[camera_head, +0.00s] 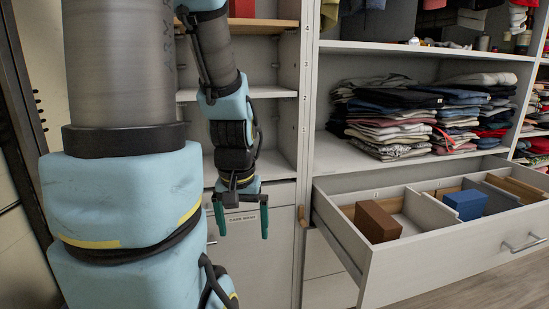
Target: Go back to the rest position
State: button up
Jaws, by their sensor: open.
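My gripper (241,220) hangs at the end of my arm, left of the open drawer, with its two dark green fingers pointing down. The fingers are spread apart and nothing shows between them. Behind it is a closed white cabinet front with a small label (242,218). My gripper is in front of the cubby column and appears clear of the drawer's left wall. My large blue and grey arm links fill the left of the view.
An open white drawer (455,267) juts out at the right, holding a brown block (377,222), a blue block (466,204) and dividers. Folded clothes (395,115) lie stacked on the shelf above. Narrow cubby shelves (262,92) stand behind my arm. Wooden floor (490,293) shows at bottom right.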

notch_tip(320, 180, up, 19)
jog(key=p, duration=1.8)
jog(key=shift+r, duration=0.1)
